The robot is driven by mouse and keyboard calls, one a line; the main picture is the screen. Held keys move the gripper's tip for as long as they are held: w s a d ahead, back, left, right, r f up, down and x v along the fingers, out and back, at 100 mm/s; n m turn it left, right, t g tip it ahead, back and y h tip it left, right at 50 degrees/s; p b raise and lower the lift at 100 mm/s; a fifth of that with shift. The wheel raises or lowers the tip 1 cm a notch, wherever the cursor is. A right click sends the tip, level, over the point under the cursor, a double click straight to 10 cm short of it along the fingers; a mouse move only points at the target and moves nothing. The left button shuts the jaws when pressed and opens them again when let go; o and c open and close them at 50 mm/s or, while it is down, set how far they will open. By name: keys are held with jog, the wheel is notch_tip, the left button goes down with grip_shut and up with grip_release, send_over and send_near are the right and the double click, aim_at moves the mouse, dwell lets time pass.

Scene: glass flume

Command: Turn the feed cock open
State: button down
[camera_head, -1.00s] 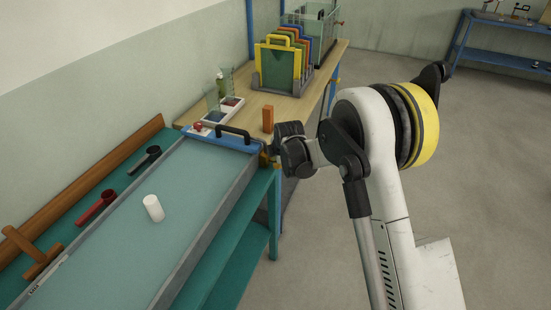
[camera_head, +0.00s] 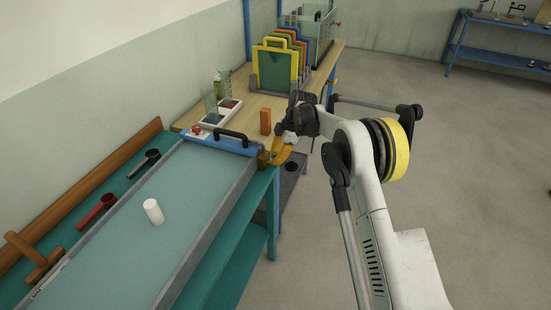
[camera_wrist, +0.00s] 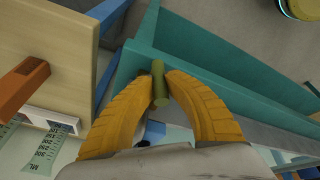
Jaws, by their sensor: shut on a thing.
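The feed cock shows in the wrist view as a short olive-brass bar (camera_wrist: 158,84) between the two yellow fingertips. My gripper (camera_wrist: 160,79) is shut on it, one finger on each side. In the head view my gripper (camera_head: 266,159) is at the blue end of the long flume (camera_head: 217,202), by its right corner. There the fingers and the corner hide most of the cock, so I cannot tell how far it is turned.
A black handle (camera_head: 231,134) is on the flume's blue end. A white cylinder (camera_head: 153,211) stands in the flume. Behind, a wooden bench holds an orange block (camera_head: 265,120) and a rack of coloured frames (camera_head: 275,68). The floor on the right is clear.

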dwell(0.3)
jog(key=c, duration=1.4)
grip_release()
jog(key=shift+f, duration=0.1)
jog(key=shift+o, duration=0.2)
jog(key=v, duration=1.2)
